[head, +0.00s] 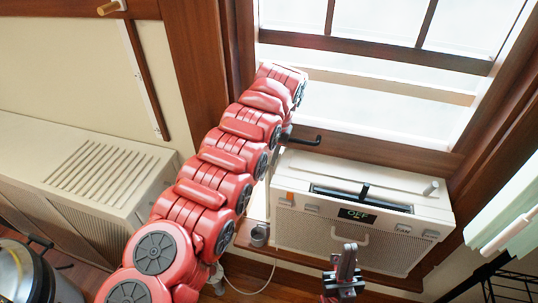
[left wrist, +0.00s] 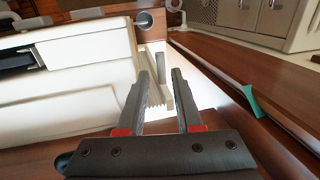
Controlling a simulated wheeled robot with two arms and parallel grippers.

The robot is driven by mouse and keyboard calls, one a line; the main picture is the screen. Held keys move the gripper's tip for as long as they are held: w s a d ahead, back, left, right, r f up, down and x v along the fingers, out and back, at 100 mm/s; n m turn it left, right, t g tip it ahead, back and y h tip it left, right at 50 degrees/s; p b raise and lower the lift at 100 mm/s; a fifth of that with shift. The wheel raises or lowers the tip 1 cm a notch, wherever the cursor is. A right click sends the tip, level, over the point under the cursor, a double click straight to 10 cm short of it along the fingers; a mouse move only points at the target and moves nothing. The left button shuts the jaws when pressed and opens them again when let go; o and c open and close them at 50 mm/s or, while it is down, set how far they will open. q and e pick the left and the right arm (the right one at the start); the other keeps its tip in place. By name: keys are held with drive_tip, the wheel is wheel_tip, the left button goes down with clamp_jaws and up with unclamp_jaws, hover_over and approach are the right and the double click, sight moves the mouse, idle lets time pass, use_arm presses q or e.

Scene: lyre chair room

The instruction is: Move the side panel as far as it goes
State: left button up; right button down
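A white air-conditioner unit (head: 345,240) with a display reading OFF sits in the window opening in the head view. In the left wrist view, a pale pleated piece that looks like the side panel (left wrist: 156,92) lies beyond and between the fingers of my left gripper (left wrist: 160,74). Those fingers are apart, with no clear sign of contact with it. In the head view my red left arm reaches up to the window and hides most of the left gripper and the panel. My right gripper (head: 347,260) is in front of the unit; its fingers look close together.
The window (head: 385,75) with dark wooden frame rises behind the unit. A beige slatted cabinet (head: 95,180) stands at the left, with a metal pot (head: 35,275) in front. A white cylinder (head: 508,232) is at the right. A teal piece (left wrist: 252,102) lies on the wooden ledge.

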sight(262, 176)
use_arm(q)
drive_tip(key=shift+w+a+f+b, duration=0.1)
drive_tip(key=shift+a+f+b, duration=0.2)
drive_tip(key=shift+f, duration=0.95)
drive_tip(key=shift+w+a+f+b, duration=0.15)
drive_tip(key=shift+f+b, duration=0.1)
drive_tip(key=shift+f, duration=1)
drive_tip(key=shift+w+a+f+b, duration=0.1)
drive_tip(key=shift+a+f+b, duration=0.2)
drive_tip(key=shift+f, duration=0.95)
drive_tip(key=shift+s+f, duration=0.1)
drive_tip(key=shift+f, duration=0.1)
clamp_jaws()
